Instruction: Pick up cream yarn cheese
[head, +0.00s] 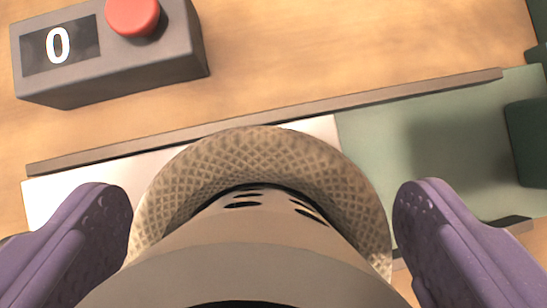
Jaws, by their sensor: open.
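The cream yarn cheese (262,155) is a wound package with a criss-cross pattern around a pale grey core (245,225) with dark slots. It fills the lower middle of the head view, and its near part runs out of the bottom of the picture. My gripper (262,215) is open, with one purple finger to the left of the yarn cheese and one to the right. The left finger looks close to the yarn's side, and the right finger also looks close. I cannot tell whether either one touches it.
A grey box (150,75) with a red button (132,15) and a display reading 0 stands at the upper left. A thin brown rail (260,118) runs behind the yarn. A white and green surface (420,150) lies beneath. Dark green blocks (530,140) stand at the right edge.

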